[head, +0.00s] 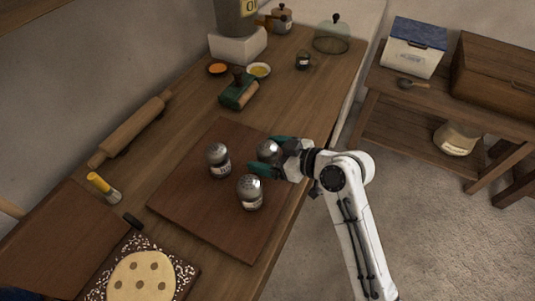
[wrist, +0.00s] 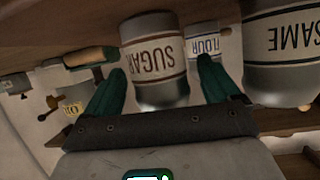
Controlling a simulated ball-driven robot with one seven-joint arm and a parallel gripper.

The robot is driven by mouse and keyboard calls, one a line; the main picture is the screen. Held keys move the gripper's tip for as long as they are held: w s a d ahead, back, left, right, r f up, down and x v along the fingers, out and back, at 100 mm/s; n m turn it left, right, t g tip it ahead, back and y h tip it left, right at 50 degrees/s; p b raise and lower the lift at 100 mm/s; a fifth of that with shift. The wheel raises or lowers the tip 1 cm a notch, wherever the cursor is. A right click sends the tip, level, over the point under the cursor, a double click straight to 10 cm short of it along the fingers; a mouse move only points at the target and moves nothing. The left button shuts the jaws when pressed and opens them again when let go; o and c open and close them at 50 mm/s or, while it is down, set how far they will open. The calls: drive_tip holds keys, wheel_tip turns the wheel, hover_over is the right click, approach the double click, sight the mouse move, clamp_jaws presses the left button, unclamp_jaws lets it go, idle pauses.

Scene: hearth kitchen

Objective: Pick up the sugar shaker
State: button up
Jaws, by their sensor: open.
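The sugar shaker (wrist: 157,62), silver with a cream label reading SUGAR, stands on a dark wooden board (head: 190,205) and appears upside down in the wrist view. In the head view its domed metal top (head: 268,149) shows between the green fingers. My gripper (head: 267,157) reaches in from the right, open, with one finger on each side of the shaker. In the wrist view the gripper (wrist: 161,72) shows a gap between its left finger and the shaker. The shaker's lower body is hidden in the head view.
A sesame shaker (wrist: 284,62) stands close beside the right finger in the wrist view; it is the front one (head: 250,193) in the head view. A flour shaker (wrist: 204,42) stands behind the sugar, at left in the head view (head: 219,161). A green-and-wood tool (head: 238,92) lies farther back.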

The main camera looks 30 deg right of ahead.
drive_tip(key=shift+x, duration=1.1)
drive_tip(key=c, duration=1.1)
drive_tip(key=shift+c, duration=0.2)
drive_tip(key=shift+r, duration=0.1)
